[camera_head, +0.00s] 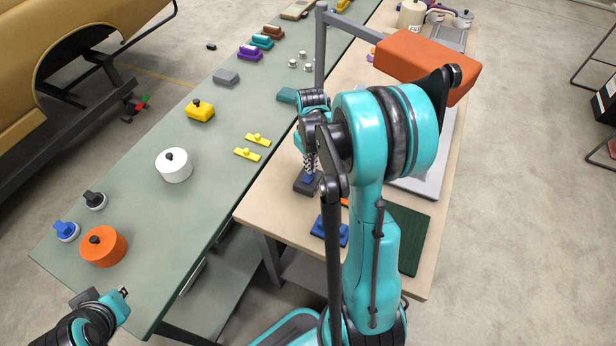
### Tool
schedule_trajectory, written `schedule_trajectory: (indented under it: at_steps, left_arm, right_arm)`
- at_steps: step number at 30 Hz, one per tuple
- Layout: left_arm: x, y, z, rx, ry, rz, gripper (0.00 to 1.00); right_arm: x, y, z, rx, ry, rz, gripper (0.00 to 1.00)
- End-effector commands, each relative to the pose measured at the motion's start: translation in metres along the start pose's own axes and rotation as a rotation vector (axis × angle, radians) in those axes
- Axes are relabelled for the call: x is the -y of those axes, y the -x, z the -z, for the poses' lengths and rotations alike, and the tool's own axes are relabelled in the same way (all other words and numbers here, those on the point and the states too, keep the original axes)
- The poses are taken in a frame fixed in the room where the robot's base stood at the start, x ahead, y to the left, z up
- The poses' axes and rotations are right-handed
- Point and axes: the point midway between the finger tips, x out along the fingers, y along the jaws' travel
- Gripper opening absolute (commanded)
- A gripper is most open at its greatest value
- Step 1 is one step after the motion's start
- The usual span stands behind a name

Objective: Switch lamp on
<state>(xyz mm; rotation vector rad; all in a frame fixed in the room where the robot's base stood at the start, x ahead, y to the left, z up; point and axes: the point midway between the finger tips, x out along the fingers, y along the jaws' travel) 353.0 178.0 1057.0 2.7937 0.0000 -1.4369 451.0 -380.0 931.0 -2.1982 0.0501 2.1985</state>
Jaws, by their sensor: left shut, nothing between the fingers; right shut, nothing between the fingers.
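A lamp with a grey post (320,50) and a wide orange shade (420,60) stands at the wooden table; no glow shows on it from here, and its foot is hidden behind my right arm. My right gripper (310,172) points down, partly hidden by its own arm. Its patterned fingers are shut and empty, over a small dark block with a blue part on top (304,186). I cannot tell whether they touch it. My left gripper (123,293) is shut and empty at the bottom left, near the front edge of the green table, away from the lamp.
The long green table (225,190) holds an orange pot (103,246), a white pot (174,165), yellow pieces (200,111) and several coloured blocks. On the wooden table (270,208) are a blue block (328,230) and a dark green board (411,235). A yellow car body (60,50) stands left.

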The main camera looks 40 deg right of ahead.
Motion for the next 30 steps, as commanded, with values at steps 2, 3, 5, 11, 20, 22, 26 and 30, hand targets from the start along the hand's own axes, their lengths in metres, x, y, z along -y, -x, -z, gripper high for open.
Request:
schedule_trajectory:
  at_steps: [2,3,5,11,20,22,26,30]
  left_arm:
    - [0.0,-0.001,-0.001,0.0,0.0,0.0,0.0]
    - [0.0,-0.002,-0.001,0.0,0.0,0.0,0.0]
    - [0.0,-0.002,-0.002,0.0,0.0,0.0,0.0]
    - [0.0,-0.004,-0.003,0.0,0.0,0.0,0.0]
    - [0.0,-0.006,-0.004,0.0,0.0,0.0,0.0]
    - [0.0,-0.005,-0.004,0.0,0.0,0.0,0.0]
    - [0.0,-0.001,0.0,0.0,0.0,0.0,0.0]
    - [0.0,0.007,0.005,0.0,0.0,0.0,0.0]
  right_arm:
    - [0.0,-0.002,0.0,0.0,0.0,0.0,0.0]
    - [0.0,-0.003,0.0,0.0,0.0,0.0,0.0]
    - [0.0,-0.003,0.0,0.0,0.0,0.0,0.0]
    - [0.0,-0.006,0.0,0.0,0.0,0.0,0.0]
    - [0.0,-0.009,0.0,0.0,0.0,0.0,0.0]
    - [0.0,-0.008,0.0,0.0,0.0,0.0,0.0]
    - [0.0,0.0,0.0,0.0,0.0,0.0,0.0]
    - [0.0,0.012,0.0,0.0,0.0,0.0,0.0]
